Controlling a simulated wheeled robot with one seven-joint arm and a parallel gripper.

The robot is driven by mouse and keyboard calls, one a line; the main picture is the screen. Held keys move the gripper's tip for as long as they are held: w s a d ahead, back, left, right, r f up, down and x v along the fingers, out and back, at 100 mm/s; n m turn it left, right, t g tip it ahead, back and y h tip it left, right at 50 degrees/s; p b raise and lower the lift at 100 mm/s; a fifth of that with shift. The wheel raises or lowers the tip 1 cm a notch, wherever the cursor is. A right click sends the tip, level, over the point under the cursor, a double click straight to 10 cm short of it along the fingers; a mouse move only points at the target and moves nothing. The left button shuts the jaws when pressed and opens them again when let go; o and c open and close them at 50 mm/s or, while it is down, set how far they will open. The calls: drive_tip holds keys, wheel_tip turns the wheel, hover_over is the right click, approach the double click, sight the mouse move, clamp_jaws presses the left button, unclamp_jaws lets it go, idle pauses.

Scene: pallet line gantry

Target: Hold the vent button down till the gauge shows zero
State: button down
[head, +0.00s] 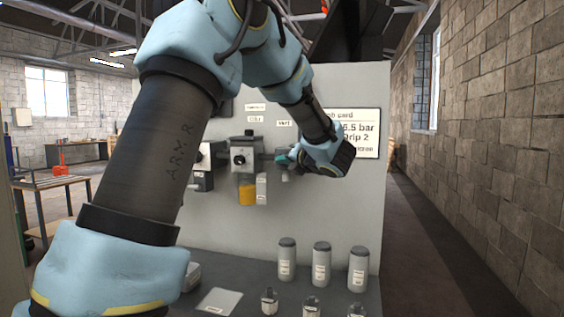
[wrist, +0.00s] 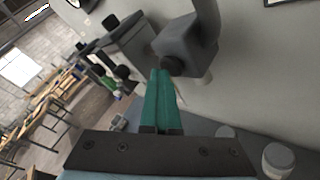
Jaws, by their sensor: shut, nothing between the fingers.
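My gripper (wrist: 161,75) is shut and empty, with its teal fingers together. In the wrist view, the fingertips are at a dark round button (wrist: 171,66) on a grey block (wrist: 188,42); I cannot tell whether they touch or press it. In the head view, my gripper (head: 281,160) is at the panel below a small label (head: 284,123) that seems to read "Vent". The button is hidden there by my gripper. A round dial edge (wrist: 80,3) shows at the top of the wrist view, cut off. I can read no gauge needle.
A grey unit with an amber bowl (head: 247,193) hangs left of my gripper. A card (head: 366,120) reading 5.5 bar and Drip 2, partly covered by my arm, is on the panel (head: 330,210). Several capped canisters (head: 321,265) and small bottles stand on the ledge below.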

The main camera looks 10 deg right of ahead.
drive_tip(key=shift+s+a+b, duration=0.45)
drive_tip(key=shift+s+b, duration=0.3)
drive_tip(key=shift+s, duration=0.1)
drive_tip(key=s+a+b, duration=0.1)
drive_tip(key=s, duration=0.1)
drive_tip(key=s+a+b, duration=0.1)
drive_tip(key=s+b, duration=0.1)
drive_tip(key=shift+s+a, duration=0.2)
drive_tip(key=shift+w, duration=0.1)
